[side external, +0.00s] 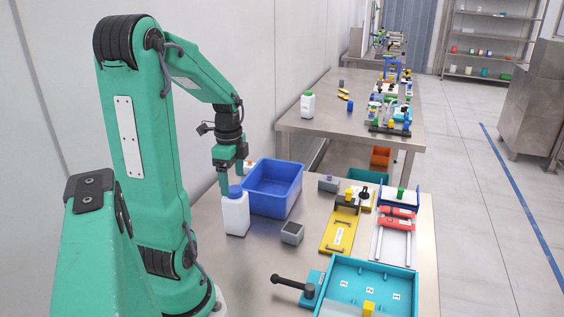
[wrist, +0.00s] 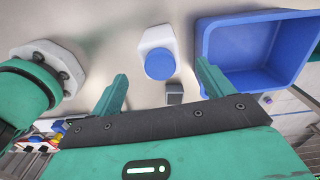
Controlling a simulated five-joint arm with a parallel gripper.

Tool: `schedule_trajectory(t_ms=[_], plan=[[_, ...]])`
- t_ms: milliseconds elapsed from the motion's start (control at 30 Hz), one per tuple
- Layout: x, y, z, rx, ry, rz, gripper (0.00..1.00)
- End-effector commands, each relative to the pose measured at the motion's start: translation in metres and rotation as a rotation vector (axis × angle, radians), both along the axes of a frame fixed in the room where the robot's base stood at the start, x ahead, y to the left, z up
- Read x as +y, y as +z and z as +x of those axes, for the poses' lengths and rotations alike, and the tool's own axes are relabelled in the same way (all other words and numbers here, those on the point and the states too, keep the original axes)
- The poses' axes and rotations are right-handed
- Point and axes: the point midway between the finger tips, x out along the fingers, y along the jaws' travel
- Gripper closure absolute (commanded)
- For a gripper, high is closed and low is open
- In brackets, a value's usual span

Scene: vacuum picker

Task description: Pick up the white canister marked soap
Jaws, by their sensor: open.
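A white canister (side external: 235,216) with a blue cap stands upright on the near metal table, just left of the blue bin. In the wrist view, the canister (wrist: 153,35) lies beyond my fingertips, its blue cap facing the camera between the lines of the two fingers. No soap marking is readable on it. My gripper (side external: 231,178) points down at the canister's cap, its fingers close to the cap; I cannot tell if they touch it. In the wrist view, my gripper (wrist: 163,78) is open with nothing between its fingers.
The blue bin (side external: 274,187) stands close to the canister's right. A small grey block (side external: 292,233) sits in front. A yellow fixture (side external: 340,229), a red-handled fixture (side external: 396,228) and a teal tray (side external: 368,264) fill the right side. Another white canister (side external: 307,107), green-capped, stands on the far table.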

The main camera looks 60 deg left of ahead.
Motion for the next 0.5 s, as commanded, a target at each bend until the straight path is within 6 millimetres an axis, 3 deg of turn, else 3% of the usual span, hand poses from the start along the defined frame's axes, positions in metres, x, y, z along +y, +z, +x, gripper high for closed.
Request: schedule_trajectory(t_ms=[500], plan=[[-0.002, -0.022, 0.000, 0.002, 0.000, -0.002, 0.20]])
